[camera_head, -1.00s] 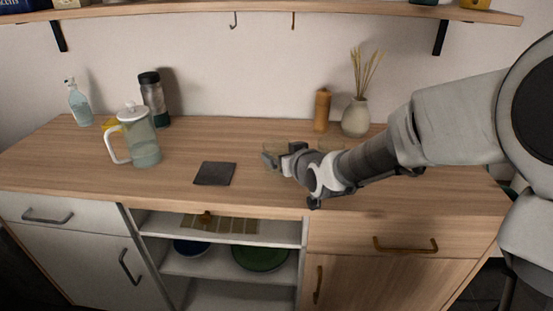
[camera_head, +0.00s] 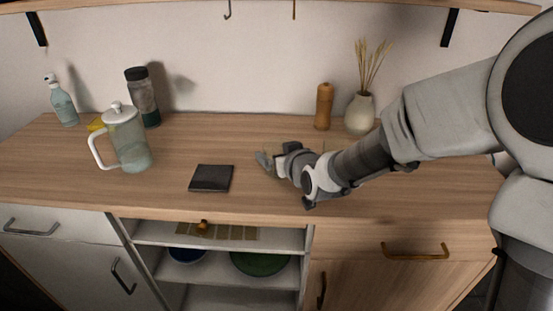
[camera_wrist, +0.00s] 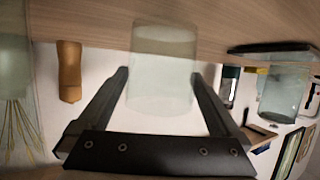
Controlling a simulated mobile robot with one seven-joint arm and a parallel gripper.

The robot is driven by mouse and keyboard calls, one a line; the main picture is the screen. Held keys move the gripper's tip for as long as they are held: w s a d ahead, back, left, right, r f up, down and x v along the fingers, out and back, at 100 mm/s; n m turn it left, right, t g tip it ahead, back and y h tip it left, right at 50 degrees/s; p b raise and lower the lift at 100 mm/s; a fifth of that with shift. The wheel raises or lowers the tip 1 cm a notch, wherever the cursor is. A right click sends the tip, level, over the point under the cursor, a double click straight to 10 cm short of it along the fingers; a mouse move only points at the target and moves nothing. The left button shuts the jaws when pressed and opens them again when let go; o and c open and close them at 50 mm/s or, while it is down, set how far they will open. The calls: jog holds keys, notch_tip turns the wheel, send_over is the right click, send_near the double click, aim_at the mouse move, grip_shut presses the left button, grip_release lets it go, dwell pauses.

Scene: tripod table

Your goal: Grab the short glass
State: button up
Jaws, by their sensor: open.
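The short glass (camera_wrist: 162,60) is a clear, pale cylinder in the wrist view, between the two fingers of my gripper (camera_wrist: 160,76). The fingers are spread, one on each side of the glass, with a visible gap at their tips. In the head view my gripper (camera_head: 268,159) is low over the middle of the wooden counter, pointing left. There I cannot make out the glass clearly; my gripper and wrist cover most of that spot.
A dark square coaster (camera_head: 211,178) lies left of my gripper on the counter (camera_head: 200,142). A glass pitcher (camera_head: 131,145) and a dark-capped bottle (camera_head: 142,98) stand further left. A wooden mill (camera_head: 323,107) and a vase (camera_head: 360,113) stand behind my arm.

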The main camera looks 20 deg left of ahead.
jog(key=shift+r, duration=0.1)
jog(key=c, duration=1.3)
